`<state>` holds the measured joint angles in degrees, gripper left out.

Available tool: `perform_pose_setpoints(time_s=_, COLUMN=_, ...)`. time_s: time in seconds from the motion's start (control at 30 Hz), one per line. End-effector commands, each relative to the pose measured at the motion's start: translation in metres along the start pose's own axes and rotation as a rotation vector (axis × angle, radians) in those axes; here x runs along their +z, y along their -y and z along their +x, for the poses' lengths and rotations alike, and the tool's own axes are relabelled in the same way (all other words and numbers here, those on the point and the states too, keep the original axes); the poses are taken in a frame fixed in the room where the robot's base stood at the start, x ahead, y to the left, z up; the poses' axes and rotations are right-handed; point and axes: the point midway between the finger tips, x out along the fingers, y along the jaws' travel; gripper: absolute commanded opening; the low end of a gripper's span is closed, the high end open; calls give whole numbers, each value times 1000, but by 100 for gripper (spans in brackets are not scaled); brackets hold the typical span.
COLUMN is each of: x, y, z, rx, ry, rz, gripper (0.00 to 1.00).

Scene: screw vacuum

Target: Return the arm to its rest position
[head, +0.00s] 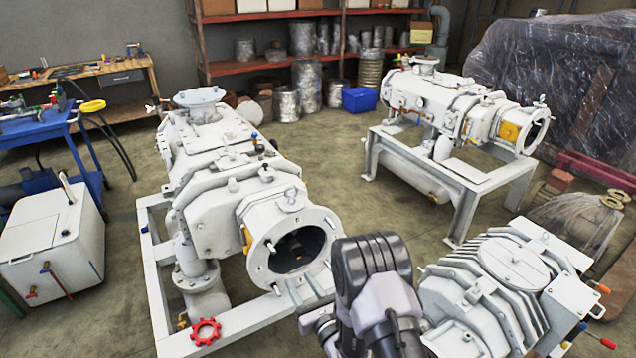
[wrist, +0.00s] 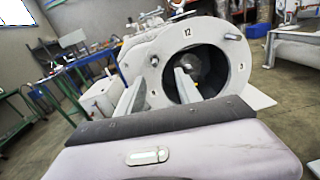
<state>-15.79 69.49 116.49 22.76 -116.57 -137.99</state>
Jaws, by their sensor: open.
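My gripper (wrist: 158,84) shows in the wrist view with its two fingers spread apart and nothing between them. It points toward the round open flange (wrist: 240,62) of a white screw vacuum pump, marked with numbers such as 12 and 3. How far the fingertips are from the flange I cannot tell. In the head view my dark grey arm rises at the bottom centre, just right of the open end of the left white pump (head: 205,170).
A second pump (head: 455,105) stands on a frame at the back right. A ribbed white machine (head: 500,290) is close to my arm's right. A red handwheel (head: 205,331) is at the front left. A white box (head: 50,240) stands far left. Open floor lies between the pumps.

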Motion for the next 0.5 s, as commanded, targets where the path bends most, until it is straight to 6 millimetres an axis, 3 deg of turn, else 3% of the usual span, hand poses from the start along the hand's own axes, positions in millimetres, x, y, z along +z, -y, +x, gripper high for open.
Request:
perform_pose_setpoints(time_s=0.07, x=39, y=26, z=13, rx=-80, ry=-10, rz=186, gripper=41)
perform_pose_setpoints(time_s=0.13, x=89, y=61, z=18, rx=-204, ry=-24, rz=495, gripper=41)
perform_pose_setpoints(time_s=0.2, x=138, y=91, z=6, rx=-347, ry=-19, rz=859, gripper=41)
perform_pose_setpoints(time_s=0.27, x=176, y=109, z=-16, rx=-474, ry=8, rz=1182, gripper=41)
perform_pose_setpoints(time_s=0.37, x=228, y=117, z=-77, rx=-699, ry=105, rz=1740, gripper=41)
perform_pose_setpoints(time_s=0.47, x=261, y=97, z=-160, rx=-943, ry=283, rz=2286, gripper=41)
perform_pose_setpoints(time_s=0.5, x=268, y=82, z=-195, rx=-1044, ry=377, rz=2486, gripper=41)
